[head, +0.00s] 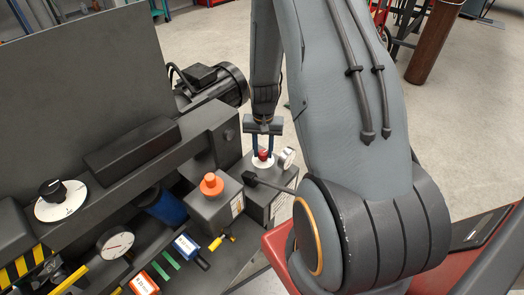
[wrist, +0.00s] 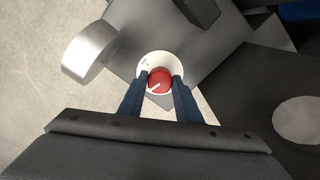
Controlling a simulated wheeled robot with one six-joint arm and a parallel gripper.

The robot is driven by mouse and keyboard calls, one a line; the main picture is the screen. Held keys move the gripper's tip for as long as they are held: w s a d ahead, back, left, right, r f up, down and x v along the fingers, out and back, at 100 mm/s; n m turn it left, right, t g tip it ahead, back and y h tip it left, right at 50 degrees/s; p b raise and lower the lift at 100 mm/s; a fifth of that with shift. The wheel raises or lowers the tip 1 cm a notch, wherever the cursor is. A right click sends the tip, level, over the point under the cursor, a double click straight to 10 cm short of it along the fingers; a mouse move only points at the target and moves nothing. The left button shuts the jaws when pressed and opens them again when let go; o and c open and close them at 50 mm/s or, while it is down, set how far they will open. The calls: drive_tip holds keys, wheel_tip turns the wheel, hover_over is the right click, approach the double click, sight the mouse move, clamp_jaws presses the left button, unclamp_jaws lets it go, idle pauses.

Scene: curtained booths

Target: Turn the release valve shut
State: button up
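The release valve is a red knob (head: 263,154) on a white round dial plate (head: 267,164), on top of a grey block. In the wrist view the red knob (wrist: 159,81) has a short white pointer line aimed down-left, and the white dial (wrist: 160,61) shows around its far side. My gripper (head: 263,155) points down over the valve. In the wrist view its two blue fingers (wrist: 160,82) stand on either side of the knob, very close to it. I cannot tell whether they press on it or leave a small gap.
A gauge (head: 286,158) stands right beside the valve; its silver body shows in the wrist view (wrist: 90,47). A black lever (head: 268,183) and an orange knob (head: 211,184) on a grey box are near. A black motor (head: 212,85) is behind. Open floor lies beyond.

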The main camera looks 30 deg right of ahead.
drive_tip(key=shift+c, duration=1.4)
drive_tip(key=shift+o, duration=0.3)
drive_tip(key=shift+a, duration=0.25)
drive_tip(key=shift+d, duration=0.25)
drive_tip(key=shift+c, duration=0.3)
drive_tip(key=shift+o, duration=0.2)
drive_tip(key=shift+w+d+m, duration=0.1)
drive_tip(key=shift+m, duration=0.6)
drive_tip(key=m+p, duration=0.1)
drive_tip(key=m, duration=0.9)
drive_tip(key=shift+s, duration=0.2)
drive_tip(key=shift+c, duration=0.2)
drive_tip(key=shift+m, duration=2)
drive_tip(key=shift+s+f, duration=0.1)
drive_tip(key=shift+s, duration=0.05)
